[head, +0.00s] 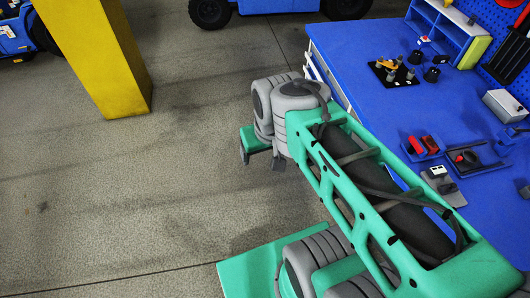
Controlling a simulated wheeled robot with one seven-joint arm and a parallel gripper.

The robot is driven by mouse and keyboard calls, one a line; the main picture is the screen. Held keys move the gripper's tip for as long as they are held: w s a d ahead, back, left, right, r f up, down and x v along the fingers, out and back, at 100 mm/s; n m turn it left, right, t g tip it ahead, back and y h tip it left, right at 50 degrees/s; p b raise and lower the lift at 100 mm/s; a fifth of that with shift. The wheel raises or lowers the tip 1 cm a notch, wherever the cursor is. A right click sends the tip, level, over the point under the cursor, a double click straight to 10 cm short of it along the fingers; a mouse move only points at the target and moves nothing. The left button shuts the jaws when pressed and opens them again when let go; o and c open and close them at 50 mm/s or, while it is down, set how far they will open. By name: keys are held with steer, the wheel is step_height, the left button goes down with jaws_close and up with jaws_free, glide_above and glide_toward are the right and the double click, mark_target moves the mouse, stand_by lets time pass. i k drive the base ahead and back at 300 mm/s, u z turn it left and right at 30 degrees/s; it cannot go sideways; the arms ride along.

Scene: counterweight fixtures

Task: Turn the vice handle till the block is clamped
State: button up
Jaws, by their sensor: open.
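My gripper (262,160) hangs at the end of my green and grey arm, over the bare floor to the left of the bench. Its two dark fingers stand apart and nothing shows between them. It is well away from the bench fixtures. On the blue workbench (355,48), a small grey plate (457,198) carries a white block-like piece (437,171) and dark parts. A dark fixture with a red knob (469,156) stands just behind it. Both are small, so I cannot tell which is the vice, where its handle is, or whether a block is clamped.
A blue tray with red pieces (430,142), a black plate with brass parts (387,77), a grey box (505,105) and a blue shelf (455,29) stand on the bench. A yellow pillar (98,55) rises at left. Floor between pillar and arm is clear.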

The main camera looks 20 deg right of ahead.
mark_target(415, 147)
steer(key=z, duration=2)
